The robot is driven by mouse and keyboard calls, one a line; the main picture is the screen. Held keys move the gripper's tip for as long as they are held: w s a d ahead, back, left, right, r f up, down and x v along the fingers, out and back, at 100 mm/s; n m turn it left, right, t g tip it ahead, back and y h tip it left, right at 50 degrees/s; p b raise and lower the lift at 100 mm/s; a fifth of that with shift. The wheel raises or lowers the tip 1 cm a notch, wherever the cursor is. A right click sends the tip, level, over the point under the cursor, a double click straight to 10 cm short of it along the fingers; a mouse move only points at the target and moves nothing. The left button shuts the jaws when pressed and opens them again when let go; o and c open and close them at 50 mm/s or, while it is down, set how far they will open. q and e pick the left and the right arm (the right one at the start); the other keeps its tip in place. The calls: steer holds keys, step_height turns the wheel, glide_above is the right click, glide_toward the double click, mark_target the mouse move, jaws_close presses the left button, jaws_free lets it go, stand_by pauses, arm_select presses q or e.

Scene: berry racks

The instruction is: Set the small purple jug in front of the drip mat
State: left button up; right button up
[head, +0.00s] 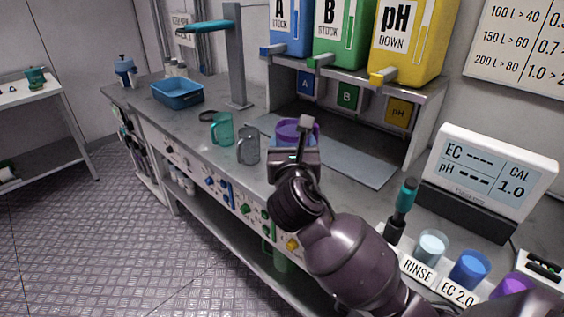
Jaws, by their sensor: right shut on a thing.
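The small purple jug (284,133) is in the middle of the head view, partly hidden behind my right gripper (303,130). My right gripper is shut on the jug. The jug overlaps the left end of the drip mat (352,158), a flat grey-blue sheet under the shelf of canisters. Whether the jug touches the surface or is held above it is hidden. My left gripper is not in view.
A teal jug (222,129) and a grey jug (248,146) stand left of the purple jug near the counter's front edge. A blue tray (178,94) lies farther back. The meter display (490,168) and labelled cups, including the rinse cup (431,247), stand at right.

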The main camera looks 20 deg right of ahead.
steer(key=w+d+r+n+y+p, duration=0.1)
steer(key=w+d+r+p, duration=0.1)
steer(key=d+p, duration=0.45)
steer(key=w+d+r+n+y+p, duration=0.1)
steer(key=w+d+r+y+p, duration=0.1)
steer(key=d+p, duration=0.45)
steer(key=shift+t, duration=0.4)
steer(key=shift+d+f+b, duration=0.2)
steer(key=shift+f+b, duration=2.95)
steer(key=shift+f, duration=7.1)
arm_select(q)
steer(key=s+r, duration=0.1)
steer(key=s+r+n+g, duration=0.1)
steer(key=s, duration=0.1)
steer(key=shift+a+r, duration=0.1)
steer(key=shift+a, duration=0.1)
arm_select(e)
steer(key=shift+f, duration=0.1)
